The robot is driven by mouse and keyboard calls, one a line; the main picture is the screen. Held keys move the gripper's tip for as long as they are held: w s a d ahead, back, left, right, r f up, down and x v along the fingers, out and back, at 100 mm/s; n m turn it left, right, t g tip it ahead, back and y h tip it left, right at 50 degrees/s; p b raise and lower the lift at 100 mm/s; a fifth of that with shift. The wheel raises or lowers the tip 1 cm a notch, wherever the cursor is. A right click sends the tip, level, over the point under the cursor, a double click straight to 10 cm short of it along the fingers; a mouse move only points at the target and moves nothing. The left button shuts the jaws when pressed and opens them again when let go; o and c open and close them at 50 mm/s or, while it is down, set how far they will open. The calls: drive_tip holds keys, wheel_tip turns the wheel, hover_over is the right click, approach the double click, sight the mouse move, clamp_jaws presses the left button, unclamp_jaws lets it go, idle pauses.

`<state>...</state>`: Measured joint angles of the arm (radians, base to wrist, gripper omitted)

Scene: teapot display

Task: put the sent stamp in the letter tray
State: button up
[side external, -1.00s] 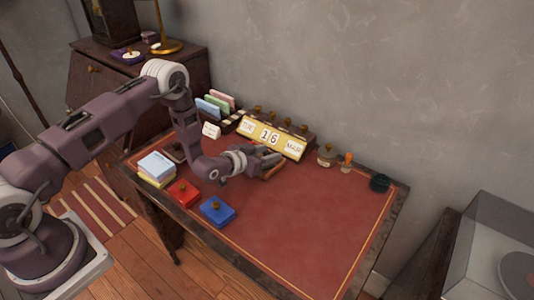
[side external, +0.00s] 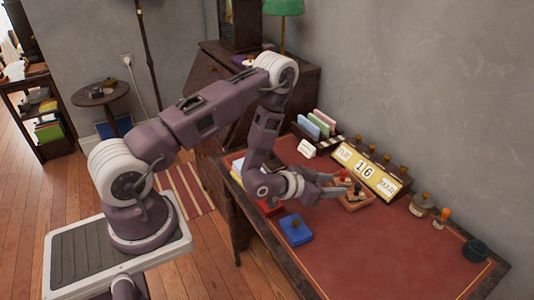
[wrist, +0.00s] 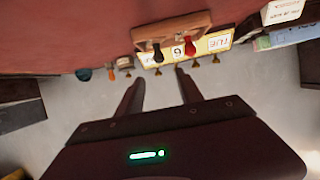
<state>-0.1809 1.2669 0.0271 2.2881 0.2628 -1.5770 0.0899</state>
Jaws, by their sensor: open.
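My gripper (side external: 340,184) is open and empty, low over the red desk top. Its fingers point at a small wooden stand (side external: 356,202) holding a red-handled stamp (side external: 343,176) and a dark-handled stamp (side external: 358,190). In the wrist view the open gripper (wrist: 160,78) has the wooden stand (wrist: 172,22) beyond its fingertips, with the red and dark handles hanging toward them in this inverted view. I cannot read which stamp is the sent one. A rack with blue, green and pink letters (side external: 316,126) stands at the back; I cannot tell whether it is the letter tray.
A yellow calendar block (side external: 369,171) with several knobbed stamps behind it stands close beyond my gripper. A blue ink pad (side external: 295,229) and a partly hidden red one (side external: 268,207) lie nearer. The front right desk top (side external: 385,260) is clear.

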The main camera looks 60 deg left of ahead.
drive_tip(key=s+r+g+y, duration=0.1)
drive_tip(key=s+r+g, duration=0.1)
drive_tip(key=r, duration=0.8)
drive_tip(key=s+r+g+y, duration=0.1)
drive_tip(key=s+r+g, duration=0.1)
drive_tip(key=r, duration=0.9)
drive_tip(key=s+d+r+g, duration=0.1)
drive_tip(key=s+r, duration=0.1)
drive_tip(key=s, duration=0.7)
drive_tip(key=s+d+r+g, duration=0.1)
drive_tip(key=s+r, duration=0.2)
drive_tip(key=s, duration=0.6)
drive_tip(key=s+d+r+n+g, duration=0.1)
drive_tip(key=s+r, duration=0.1)
drive_tip(key=s, duration=0.8)
drive_tip(key=shift+d+r+g+h, duration=0.2)
drive_tip(key=shift+r+g+h, duration=0.05)
drive_tip(key=shift+g+h, duration=0.15)
